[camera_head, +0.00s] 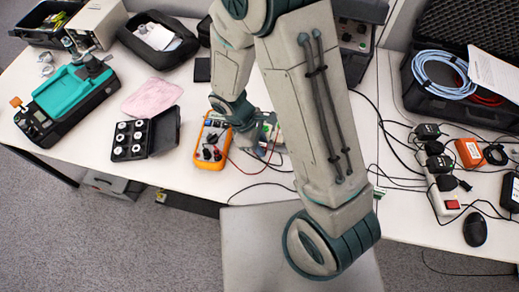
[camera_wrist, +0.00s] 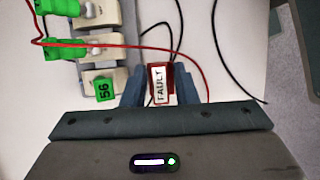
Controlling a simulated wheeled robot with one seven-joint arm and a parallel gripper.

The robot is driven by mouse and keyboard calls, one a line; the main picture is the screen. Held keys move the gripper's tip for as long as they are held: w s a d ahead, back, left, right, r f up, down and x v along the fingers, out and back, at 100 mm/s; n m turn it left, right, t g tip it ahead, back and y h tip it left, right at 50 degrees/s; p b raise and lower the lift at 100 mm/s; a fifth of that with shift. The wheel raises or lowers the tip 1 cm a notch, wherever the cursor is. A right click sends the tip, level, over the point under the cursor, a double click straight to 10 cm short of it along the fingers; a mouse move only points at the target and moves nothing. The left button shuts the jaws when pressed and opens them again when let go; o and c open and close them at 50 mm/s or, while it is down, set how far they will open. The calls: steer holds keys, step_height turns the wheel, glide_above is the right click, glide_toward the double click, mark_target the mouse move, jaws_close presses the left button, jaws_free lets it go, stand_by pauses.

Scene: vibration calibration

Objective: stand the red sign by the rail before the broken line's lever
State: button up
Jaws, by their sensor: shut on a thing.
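The red sign (camera_wrist: 158,84), with a white face reading FAULT, is upright between the fingers of my gripper (camera_wrist: 158,88) in the wrist view. My gripper is shut on it. Left of it is a grey rail (camera_wrist: 129,60) bearing a row of cream lever blocks (camera_wrist: 101,51). The nearest block carries a green tag marked 56 (camera_wrist: 104,90); green clips (camera_wrist: 62,48) sit on blocks farther up. The sign is beside the rail's near end; whether it touches the table is unclear. In the head view my arm hides the sign and most of the rail.
A red wire (camera_wrist: 190,57) curves past the sign, and black leads (camera_wrist: 226,62) lie to its right. An orange multimeter (camera_head: 212,141) stands left of my arm. A black case with white rings (camera_head: 146,133) is farther left; a power strip (camera_head: 443,190) lies right.

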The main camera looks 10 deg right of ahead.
steer(key=shift+f, duration=2.05)
steer(key=shift+f, duration=0.1)
steer(key=shift+f, duration=0.15)
steer(key=o, duration=1)
steer(key=shift+r, duration=0.2)
